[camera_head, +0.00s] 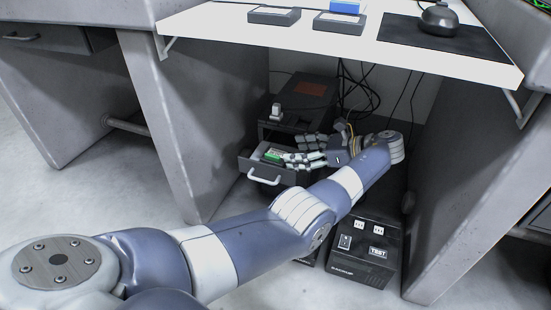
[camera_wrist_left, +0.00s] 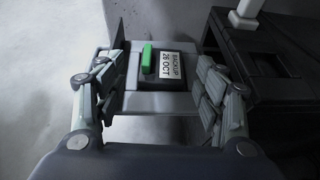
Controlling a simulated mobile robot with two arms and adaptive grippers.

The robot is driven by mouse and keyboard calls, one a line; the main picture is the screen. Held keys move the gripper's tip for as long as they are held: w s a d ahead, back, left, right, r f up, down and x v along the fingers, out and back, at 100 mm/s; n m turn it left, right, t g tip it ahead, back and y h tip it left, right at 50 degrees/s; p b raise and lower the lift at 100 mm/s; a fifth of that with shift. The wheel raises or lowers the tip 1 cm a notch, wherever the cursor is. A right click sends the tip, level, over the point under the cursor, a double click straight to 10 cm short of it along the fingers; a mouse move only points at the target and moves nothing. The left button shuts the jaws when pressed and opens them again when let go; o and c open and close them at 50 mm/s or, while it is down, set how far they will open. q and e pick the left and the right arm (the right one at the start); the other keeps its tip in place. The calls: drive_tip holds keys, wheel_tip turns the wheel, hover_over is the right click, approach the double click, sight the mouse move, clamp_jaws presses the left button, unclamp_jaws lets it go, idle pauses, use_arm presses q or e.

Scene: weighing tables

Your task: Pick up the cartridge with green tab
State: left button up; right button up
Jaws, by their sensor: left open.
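The cartridge with green tab (camera_head: 273,155) lies in the open drawer (camera_head: 258,170) of a dark unit under the table. In the left wrist view the cartridge (camera_wrist_left: 172,70) shows a white label reading "BACKUP 26 OCT" and its green tab on the left side. My left gripper (camera_head: 300,158) reaches in from the right over the drawer. In the left wrist view my left gripper (camera_wrist_left: 160,95) is open, its fingers on either side of the cartridge and apart from it, with nothing between them hiding it. My right gripper is not in view.
A dark backup box (camera_head: 362,252) stands on the floor in front. Cables (camera_head: 358,92) hang behind the arm. Grey side panels (camera_head: 180,110) bound the space.

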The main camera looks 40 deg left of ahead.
sight(283, 152)
use_arm(q)
drive_tip(key=shift+b+x, duration=2)
drive_tip(key=shift+x, duration=0.3)
drive_tip(key=shift+w+a+f, duration=0.1)
drive_tip(key=shift+a+f, duration=0.1)
drive_tip(key=shift+a, duration=0.2)
drive_tip(key=shift+c, duration=0.5)
drive_tip(key=c, duration=0.7)
